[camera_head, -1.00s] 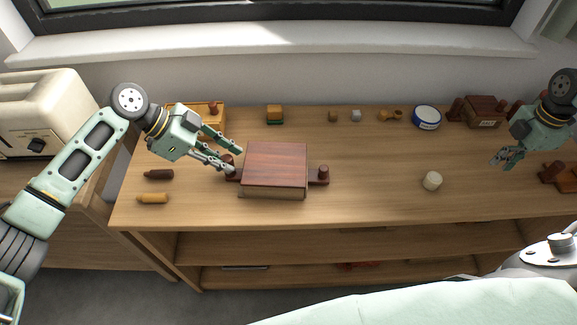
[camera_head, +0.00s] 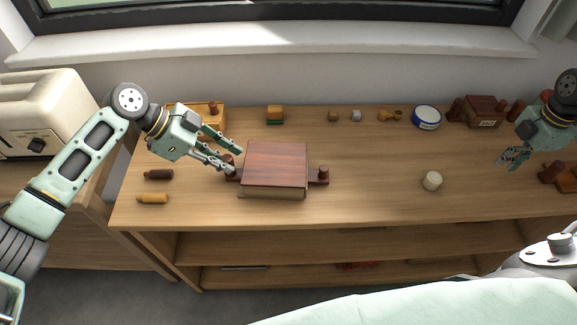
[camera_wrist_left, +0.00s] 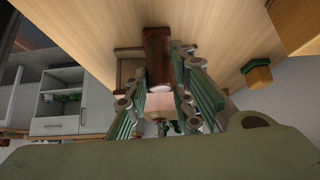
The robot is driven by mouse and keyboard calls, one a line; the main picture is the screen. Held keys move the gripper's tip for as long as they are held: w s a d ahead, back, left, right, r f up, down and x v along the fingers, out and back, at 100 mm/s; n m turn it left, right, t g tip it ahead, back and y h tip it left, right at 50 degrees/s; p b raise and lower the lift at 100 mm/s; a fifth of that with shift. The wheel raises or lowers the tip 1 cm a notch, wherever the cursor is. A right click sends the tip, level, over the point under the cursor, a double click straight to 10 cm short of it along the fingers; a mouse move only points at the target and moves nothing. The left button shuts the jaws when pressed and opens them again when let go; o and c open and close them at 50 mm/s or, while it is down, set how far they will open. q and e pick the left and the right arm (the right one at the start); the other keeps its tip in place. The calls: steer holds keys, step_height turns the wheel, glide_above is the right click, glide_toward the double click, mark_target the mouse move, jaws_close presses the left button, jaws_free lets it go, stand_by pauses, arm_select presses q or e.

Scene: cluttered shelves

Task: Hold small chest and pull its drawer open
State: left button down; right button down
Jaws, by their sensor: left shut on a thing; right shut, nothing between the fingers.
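The small chest (camera_head: 275,165) has a dark red-brown top and a lighter front edge, and sits on the wooden shelf top left of the middle. A dark base with a round knob sticks out at each side; the right knob (camera_head: 323,174) is free. My left gripper (camera_head: 234,160) is at the left knob, shut on it, with its fingers partly hiding it. In the left wrist view a dark brown piece (camera_wrist_left: 158,52) shows between the fingers. My right gripper (camera_head: 503,158) is shut and empty, far right of the chest. I cannot make out a drawer gap.
A brown peg (camera_head: 159,174) and a yellow peg (camera_head: 153,198) lie left of the chest. A white cylinder (camera_head: 432,181) stands to its right. A second brown box (camera_head: 482,112), a blue-rimmed tin (camera_head: 426,117) and small blocks line the back. The shelf between chest and cylinder is clear.

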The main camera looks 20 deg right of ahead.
steer(key=shift+s+d, duration=0.55)
steer(key=shift+d, duration=0.95)
steer(key=shift+s+d, duration=0.5)
steer(key=shift+d, duration=1.05)
steer(key=shift+s+d, duration=0.55)
steer(key=shift+d, duration=0.95)
stand_by(2.2)
steer(key=shift+s+d, duration=0.3)
steer(key=shift+d, duration=0.25)
stand_by(0.7)
